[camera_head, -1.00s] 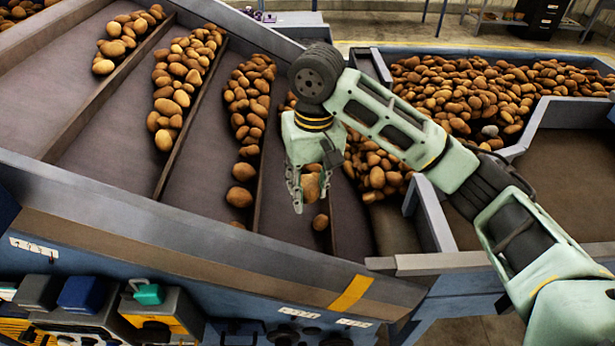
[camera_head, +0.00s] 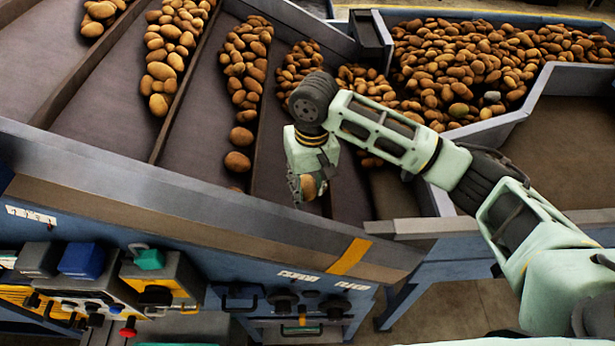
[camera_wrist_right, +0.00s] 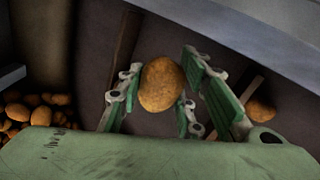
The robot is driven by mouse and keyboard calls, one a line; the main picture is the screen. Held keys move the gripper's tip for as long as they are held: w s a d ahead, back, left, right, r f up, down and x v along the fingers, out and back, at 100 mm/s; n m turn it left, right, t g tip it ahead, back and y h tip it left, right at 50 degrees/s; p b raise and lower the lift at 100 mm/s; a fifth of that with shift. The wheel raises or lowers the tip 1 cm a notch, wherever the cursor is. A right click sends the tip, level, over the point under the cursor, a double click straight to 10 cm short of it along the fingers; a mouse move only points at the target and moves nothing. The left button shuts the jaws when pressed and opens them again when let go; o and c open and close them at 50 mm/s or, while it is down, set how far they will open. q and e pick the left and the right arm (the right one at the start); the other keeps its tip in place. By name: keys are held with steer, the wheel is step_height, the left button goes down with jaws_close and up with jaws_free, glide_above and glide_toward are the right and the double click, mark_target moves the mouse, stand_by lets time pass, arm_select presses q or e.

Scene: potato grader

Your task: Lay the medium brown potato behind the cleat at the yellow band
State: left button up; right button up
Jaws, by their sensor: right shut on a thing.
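My right gripper (camera_head: 307,190) is low over the dark belt, near its front rail. It is shut on a brown potato (camera_head: 309,187), which is partly covered by the fingers. In the right wrist view the potato (camera_wrist_right: 161,84) sits between the green-padded fingers. Whether it touches the belt I cannot tell. A thin cleat (camera_wrist_right: 124,48) runs on the belt to the left of the potato there. The yellow band (camera_head: 350,256) is on the front rail, below and to the right of the gripper in the head view. My left gripper is not in view.
Rows of potatoes (camera_head: 237,162) lie along other cleats to the left. A large potato heap (camera_head: 455,70) fills the bin at the back right. A single potato (camera_wrist_right: 262,108) lies at the right in the wrist view. The front rail (camera_head: 190,205) edges the belt.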

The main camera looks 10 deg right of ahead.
steer(key=shift+f+b, duration=1.1)
steer(key=shift+f, duration=3.25)
steer(key=o, duration=1.3)
steer(key=r, duration=1.2)
steer(key=shift+d, duration=0.25)
steer(key=shift+d, duration=0.1)
